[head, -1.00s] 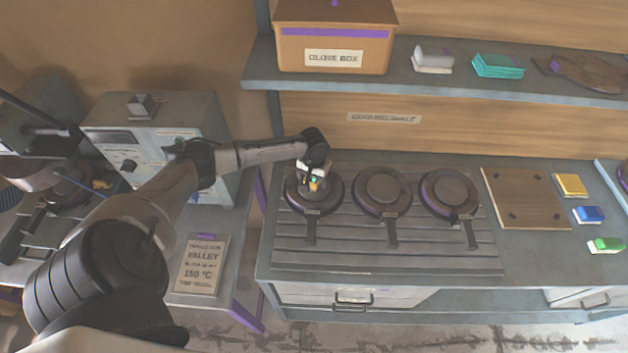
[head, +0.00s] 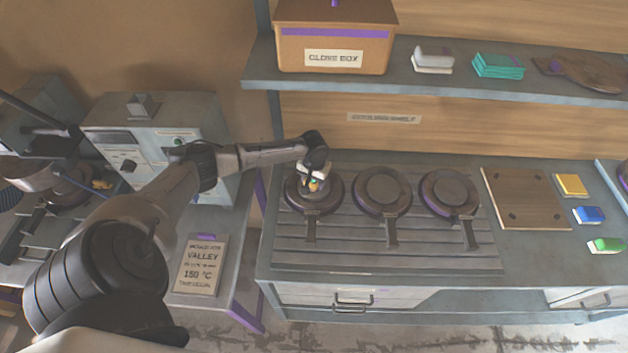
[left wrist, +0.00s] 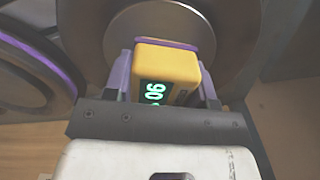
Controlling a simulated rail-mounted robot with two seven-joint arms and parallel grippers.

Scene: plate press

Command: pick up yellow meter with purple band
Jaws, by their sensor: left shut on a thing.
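The yellow meter with a purple band (left wrist: 168,65) shows in the left wrist view, with a lit green digital display on its face. My left gripper (left wrist: 165,85) is shut on it, with a purple-grey finger on either side. In the head view my left gripper (head: 313,180) is over the leftmost round dark plate (head: 331,203) on the slatted counter. There the meter shows only as a small patch at the fingers, mostly hidden by the gripper. I cannot tell whether the meter touches the plate. My right gripper is not in view.
Two more round plates with handles, a middle one (head: 382,192) and a right one (head: 449,194), lie alongside. A wooden board (head: 525,200) and yellow, blue and green blocks lie to the right. A shelf (head: 460,88) with a glove box (head: 335,38) overhangs behind.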

